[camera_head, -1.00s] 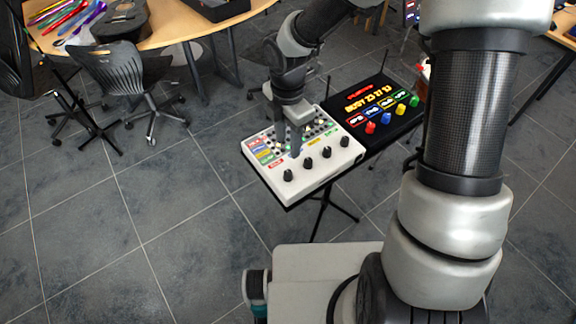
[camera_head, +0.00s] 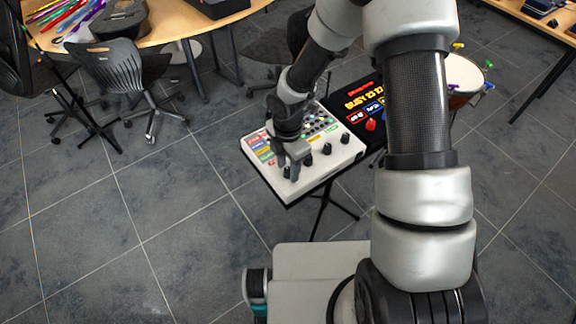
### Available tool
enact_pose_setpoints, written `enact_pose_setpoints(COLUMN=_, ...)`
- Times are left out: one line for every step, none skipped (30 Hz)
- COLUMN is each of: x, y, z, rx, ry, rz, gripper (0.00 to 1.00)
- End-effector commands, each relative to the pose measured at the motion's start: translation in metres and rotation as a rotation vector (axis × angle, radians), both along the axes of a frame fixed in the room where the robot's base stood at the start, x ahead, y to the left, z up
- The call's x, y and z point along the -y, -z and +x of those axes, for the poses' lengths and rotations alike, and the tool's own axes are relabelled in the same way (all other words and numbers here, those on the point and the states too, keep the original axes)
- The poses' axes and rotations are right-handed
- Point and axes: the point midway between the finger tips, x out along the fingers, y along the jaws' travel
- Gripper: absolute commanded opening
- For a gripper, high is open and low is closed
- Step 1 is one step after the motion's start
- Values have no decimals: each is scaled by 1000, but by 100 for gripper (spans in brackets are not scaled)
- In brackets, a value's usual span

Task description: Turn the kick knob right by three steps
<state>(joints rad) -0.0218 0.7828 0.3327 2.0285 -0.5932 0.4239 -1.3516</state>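A white drum machine (camera_head: 336,167) sits on a stand, with a row of black knobs along its front edge. The labels are too small to read, so I cannot tell which knob is the kick knob. My gripper (camera_head: 293,162) points down at the left end of the row, at the leftmost knob (camera_head: 290,173). Its two fingers look apart, just above or around that knob; contact is unclear. The other knobs, such as the second one (camera_head: 309,160), stand to the right. My gripper hides part of the panel behind it.
A drum (camera_head: 466,80) is at the right. A chair (camera_head: 125,75) and a wooden table (camera_head: 165,30) are at the upper left. The floor in front is clear.

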Motion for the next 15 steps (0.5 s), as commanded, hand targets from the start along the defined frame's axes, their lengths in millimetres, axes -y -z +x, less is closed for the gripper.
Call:
enact_pose_setpoints(x=0, y=0, z=0, rx=0, ry=0, rz=0, gripper=40)
enact_pose_setpoints(x=0, y=0, z=0, rx=0, ry=0, rz=0, gripper=36)
enact_pose_setpoints(x=0, y=0, z=0, rx=0, ry=0, rz=0, gripper=30)
enact_pose_setpoints(x=0, y=0, z=0, rx=0, ry=0, rz=0, gripper=25)
enact_pose_setpoints(x=0, y=0, z=0, rx=0, ry=0, rz=0, gripper=20)
enact_pose_setpoints(x=0, y=0, z=0, rx=0, ry=0, rz=0, gripper=13)
enact_pose_setpoints(x=0, y=0, z=0, rx=0, ry=0, rz=0, gripper=8)
enact_pose_setpoints(x=0, y=0, z=0, rx=0, ry=0, rz=0, gripper=3)
enact_pose_setpoints(x=0, y=-1, z=0, rx=0, ry=0, rz=0, gripper=0)
enact_pose_setpoints(x=0, y=-1, z=0, rx=1, ry=0, rz=1, gripper=0)
enact_pose_setpoints(x=0, y=-1, z=0, rx=1, ry=1, rz=1, gripper=0)
enact_pose_setpoints(x=0, y=0, z=0, rx=1, ry=2, rz=1, gripper=0)
enact_pose_setpoints(x=0, y=0, z=0, rx=1, ry=4, rz=1, gripper=0)
enact_pose_setpoints(x=0, y=0, z=0, rx=1, ry=8, rz=1, gripper=0)
enact_pose_setpoints(x=0, y=0, z=0, rx=1, ry=14, rz=1, gripper=0)
